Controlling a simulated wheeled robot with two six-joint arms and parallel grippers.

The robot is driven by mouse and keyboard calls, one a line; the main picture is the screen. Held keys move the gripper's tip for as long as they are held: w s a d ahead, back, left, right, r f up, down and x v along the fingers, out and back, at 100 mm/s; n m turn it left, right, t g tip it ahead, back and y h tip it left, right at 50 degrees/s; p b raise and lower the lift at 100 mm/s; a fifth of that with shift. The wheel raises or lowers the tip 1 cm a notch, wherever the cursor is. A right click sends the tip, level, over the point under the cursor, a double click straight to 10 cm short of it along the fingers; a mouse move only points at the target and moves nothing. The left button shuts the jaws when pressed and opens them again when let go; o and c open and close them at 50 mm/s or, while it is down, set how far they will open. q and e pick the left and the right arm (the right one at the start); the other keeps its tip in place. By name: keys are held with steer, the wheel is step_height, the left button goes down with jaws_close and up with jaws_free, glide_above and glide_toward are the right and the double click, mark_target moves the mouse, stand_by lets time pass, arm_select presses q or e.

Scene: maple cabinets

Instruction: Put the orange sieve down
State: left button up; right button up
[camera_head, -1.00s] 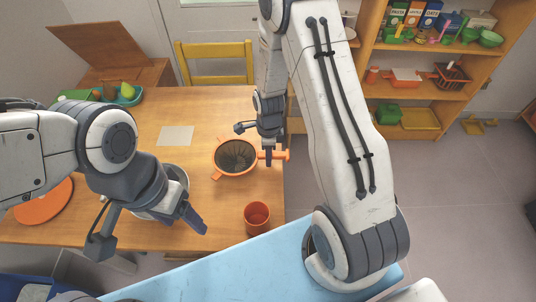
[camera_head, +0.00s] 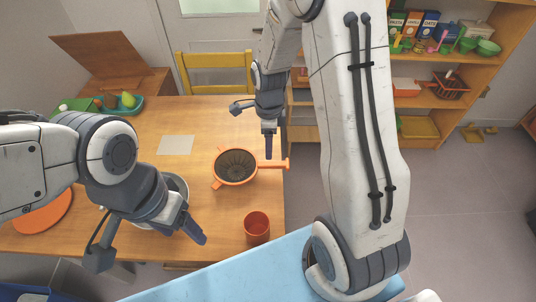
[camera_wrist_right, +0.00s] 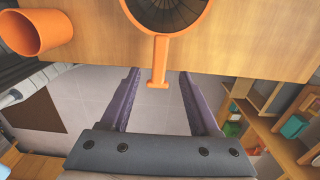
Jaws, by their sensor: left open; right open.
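The orange sieve (camera_head: 236,166) with a dark mesh bowl rests on the wooden table near its right edge. Its handle points right, past the edge, in the head view. My right gripper (camera_head: 268,155) is open and empty, just above the handle. In the right wrist view, the handle's end (camera_wrist_right: 158,80) shows between the tips of the open right gripper (camera_wrist_right: 158,74), and the sieve's bowl (camera_wrist_right: 167,18) is cut off at the top. My left gripper (camera_head: 199,236) is open and empty over the table's front, left of the orange cup.
The orange cup (camera_head: 257,227) stands on the table in front of the sieve. An orange plate (camera_head: 45,215) and a round metal vessel (camera_head: 180,186) are at left, partly hidden by my left arm. A pale sheet (camera_head: 176,145) lies farther back. A yellow chair (camera_head: 216,60) stands behind.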

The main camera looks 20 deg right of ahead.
steer(key=s+a+r+n, duration=0.95)
steer(key=a+n, duration=0.25)
steer(key=n, duration=0.2)
steer(key=s+a+r+n, duration=0.1)
steer(key=s+a+n, duration=0.1)
steer(key=s+n, duration=0.4)
steer(key=s+a+r+n+y, duration=0.1)
steer(key=s+r+n, duration=0.1)
steer(key=s+n, duration=0.4)
steer(key=n, duration=0.4)
steer(key=shift+s+a+r, duration=0.25)
steer(key=shift+s+a, duration=0.1)
steer(key=shift+a, duration=0.05)
